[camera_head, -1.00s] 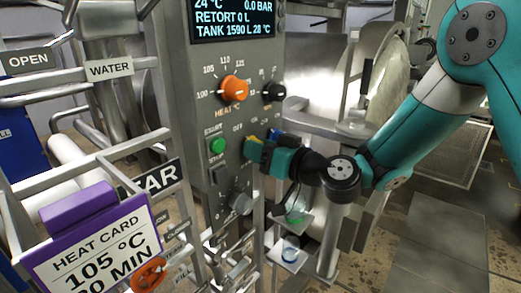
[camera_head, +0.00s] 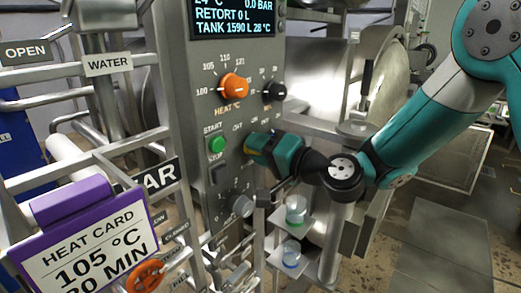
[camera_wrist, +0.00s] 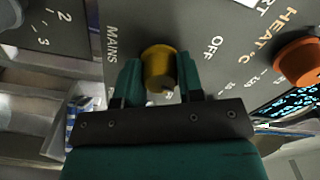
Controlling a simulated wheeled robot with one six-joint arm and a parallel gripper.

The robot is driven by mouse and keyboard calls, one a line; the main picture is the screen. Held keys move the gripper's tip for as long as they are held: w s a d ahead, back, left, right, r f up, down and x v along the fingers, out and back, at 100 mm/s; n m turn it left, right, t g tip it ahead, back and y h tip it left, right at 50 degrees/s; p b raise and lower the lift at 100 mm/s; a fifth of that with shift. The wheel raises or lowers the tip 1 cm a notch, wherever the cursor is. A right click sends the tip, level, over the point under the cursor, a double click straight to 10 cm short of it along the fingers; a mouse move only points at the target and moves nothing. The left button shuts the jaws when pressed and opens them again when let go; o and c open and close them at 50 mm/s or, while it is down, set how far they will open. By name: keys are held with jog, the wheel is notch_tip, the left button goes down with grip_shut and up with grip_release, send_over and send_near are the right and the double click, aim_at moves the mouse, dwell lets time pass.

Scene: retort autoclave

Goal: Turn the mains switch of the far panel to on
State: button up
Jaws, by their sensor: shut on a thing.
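The mains switch is a yellow knob (camera_wrist: 159,66) on the grey panel (camera_wrist: 205,20), between the labels MAINS and OFF in the wrist view. My gripper (camera_wrist: 160,78) has one teal finger on each side of the knob and is shut on it. In the head view my gripper (camera_head: 262,147) reaches the panel from the right, below the black knob, and mostly hides the switch. The knob's pointer is not clear, so I cannot tell its setting.
An orange heat knob (camera_head: 234,87), a black knob (camera_head: 274,91), a green start button (camera_head: 217,144) and a grey selector (camera_head: 241,206) surround the switch. Two small cups (camera_head: 295,210) (camera_head: 291,254) stand below on brackets. A purple heat card holder (camera_head: 72,201) is at left.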

jog(key=shift+m, duration=1.1)
jog(key=o, duration=0.9)
jog(key=shift+d, duration=0.1)
jog(key=shift+b+v, duration=5.75)
jog(key=shift+v, duration=2.95)
